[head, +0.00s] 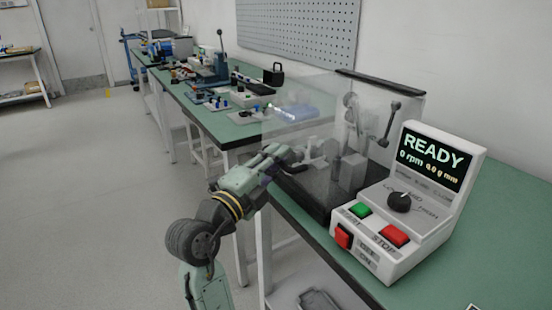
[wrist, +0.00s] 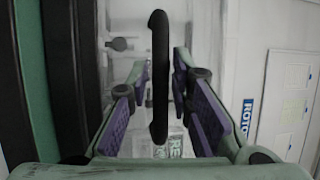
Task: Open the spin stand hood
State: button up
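The spin stand (head: 352,172) stands on the green bench in the head view, with its clear hood (head: 300,112) down around it. A black bar handle (wrist: 159,40) runs upright through the middle of the wrist view. My gripper (wrist: 160,78) is open, with a purple-padded finger on each side of the handle. I see gaps between the pads and the bar.
The control box (head: 400,215) stands right of the spin stand and its screen reads READY, 0 rpm. Its green button (head: 361,209) and red stop button (head: 395,235) face forward. More equipment lines the bench (head: 205,112) behind. The floor at left is clear.

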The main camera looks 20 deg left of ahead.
jog(key=shift+c, duration=0.2)
grip_shut()
dwell(0.4)
